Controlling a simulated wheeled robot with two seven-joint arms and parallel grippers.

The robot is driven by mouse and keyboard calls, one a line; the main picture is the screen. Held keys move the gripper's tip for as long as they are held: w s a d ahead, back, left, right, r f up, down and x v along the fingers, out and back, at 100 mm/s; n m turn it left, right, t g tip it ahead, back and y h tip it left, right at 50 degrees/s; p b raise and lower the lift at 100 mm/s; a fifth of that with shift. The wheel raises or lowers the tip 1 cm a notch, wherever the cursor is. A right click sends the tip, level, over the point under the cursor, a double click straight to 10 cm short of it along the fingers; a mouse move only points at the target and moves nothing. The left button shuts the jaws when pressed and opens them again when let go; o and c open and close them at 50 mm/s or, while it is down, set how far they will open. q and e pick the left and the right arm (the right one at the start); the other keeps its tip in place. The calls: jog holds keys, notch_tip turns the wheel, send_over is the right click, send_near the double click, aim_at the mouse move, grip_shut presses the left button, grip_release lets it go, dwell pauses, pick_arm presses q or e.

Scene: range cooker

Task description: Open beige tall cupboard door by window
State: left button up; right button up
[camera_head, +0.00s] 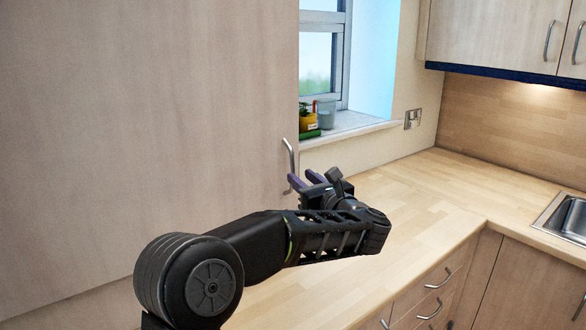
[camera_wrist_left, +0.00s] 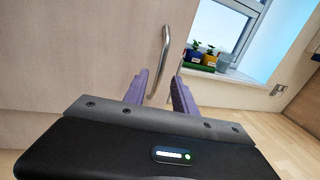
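The beige tall cupboard door (camera_head: 150,120) fills the left of the head view, beside the window, and looks closed. Its curved metal handle (camera_head: 289,160) stands upright near the door's right edge. My left gripper (camera_head: 303,180) is at the lower end of this handle, its purple fingers pointing toward the door. In the left wrist view, the fingers (camera_wrist_left: 160,90) are apart, and the lower part of the handle (camera_wrist_left: 162,50) shows between them. I cannot tell whether either finger touches it. The door also shows in the left wrist view (camera_wrist_left: 70,50). My right gripper is not in view.
The wooden worktop (camera_head: 420,190) runs below and right of my left arm, with drawers (camera_head: 430,300) under it. The window sill (camera_head: 350,128) holds potted plants (camera_head: 308,120). A sink (camera_head: 568,215) is at the right, and wall cupboards (camera_head: 490,30) hang above.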

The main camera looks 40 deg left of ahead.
aim_at(294, 171)
pick_arm(q)
jog(key=p+x, duration=0.2)
jog(key=x, duration=0.3)
jog(key=shift+a, duration=0.1)
jog(key=shift+w+a, duration=0.2)
jog(key=shift+a, duration=0.1)
jog(key=shift+c, duration=0.4)
grip_shut()
dwell(0.6)
